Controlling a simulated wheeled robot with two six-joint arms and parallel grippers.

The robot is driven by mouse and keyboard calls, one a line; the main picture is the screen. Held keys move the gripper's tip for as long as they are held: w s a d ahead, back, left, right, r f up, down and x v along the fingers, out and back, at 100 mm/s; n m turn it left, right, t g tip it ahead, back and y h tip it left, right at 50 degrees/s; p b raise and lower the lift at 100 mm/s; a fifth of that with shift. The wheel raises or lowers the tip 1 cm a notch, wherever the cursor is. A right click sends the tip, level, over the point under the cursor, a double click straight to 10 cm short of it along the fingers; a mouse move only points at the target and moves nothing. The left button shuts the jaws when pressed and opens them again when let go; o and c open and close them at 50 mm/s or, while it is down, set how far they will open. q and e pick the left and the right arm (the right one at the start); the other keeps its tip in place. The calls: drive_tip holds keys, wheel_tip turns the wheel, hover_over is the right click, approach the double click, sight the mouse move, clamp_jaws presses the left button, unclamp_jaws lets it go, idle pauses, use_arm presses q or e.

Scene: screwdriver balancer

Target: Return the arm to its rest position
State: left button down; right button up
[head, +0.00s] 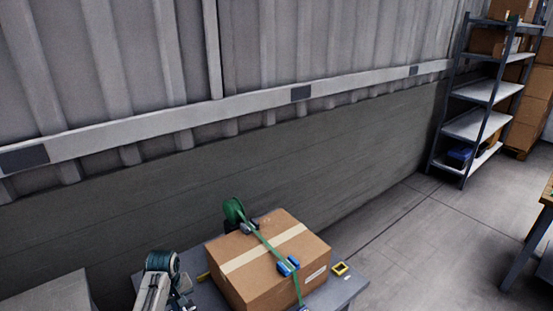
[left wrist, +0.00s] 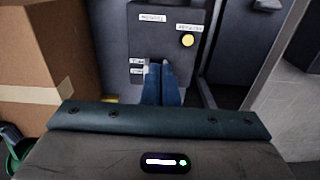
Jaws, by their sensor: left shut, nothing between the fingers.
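My left gripper (left wrist: 158,70) is shut and empty, its two blue fingers side by side in the left wrist view. The fingers point at a dark panel (left wrist: 146,38) with white labels and a yellow round button (left wrist: 187,40); I cannot tell whether they touch it. In the head view, my left arm (head: 155,288) is at the bottom edge, left of the cardboard box, and its gripper is not clearly seen. My right arm and gripper are not in view.
A taped cardboard box (head: 240,282) with a green strap (head: 262,240) and blue buckle (head: 288,266) sits on a grey table (head: 345,288). It also shows at left in the left wrist view (left wrist: 40,60). A shelf rack (head: 480,95) stands far right. Floor between is clear.

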use_arm(q)
drive_tip(key=s+f+m+t, duration=0.15)
drive_tip(key=s+m, duration=0.25)
drive_tip(key=s, duration=1.3)
drive_tip(key=s+d+r+m+t, duration=0.1)
drive_tip(key=s+r+m, duration=0.1)
drive_tip(key=s+r, duration=0.45)
drive_tip(key=s+d+r+m+t, duration=0.15)
drive_tip(key=s+r, duration=0.25)
drive_tip(key=s, duration=0.6)
drive_tip(key=a+f+g+b, duration=0.25)
drive_tip(key=f+b, duration=0.55)
drive_tip(key=f, duration=3.1)
drive_tip(key=s+a+f+b, duration=0.1)
drive_tip(key=s+f+b, duration=0.2)
drive_tip(key=s+f, duration=0.6)
drive_tip(key=s+f+b, duration=0.3)
drive_tip(key=s+f, duration=0.6)
drive_tip(key=f, duration=0.8)
drive_tip(key=shift+s+a+y+b, duration=0.3)
drive_tip(key=shift+s+a, duration=0.1)
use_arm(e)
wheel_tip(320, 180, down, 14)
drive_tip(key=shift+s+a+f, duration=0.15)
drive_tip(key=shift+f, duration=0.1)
use_arm(q)
drive_tip(key=shift+g, duration=0.25)
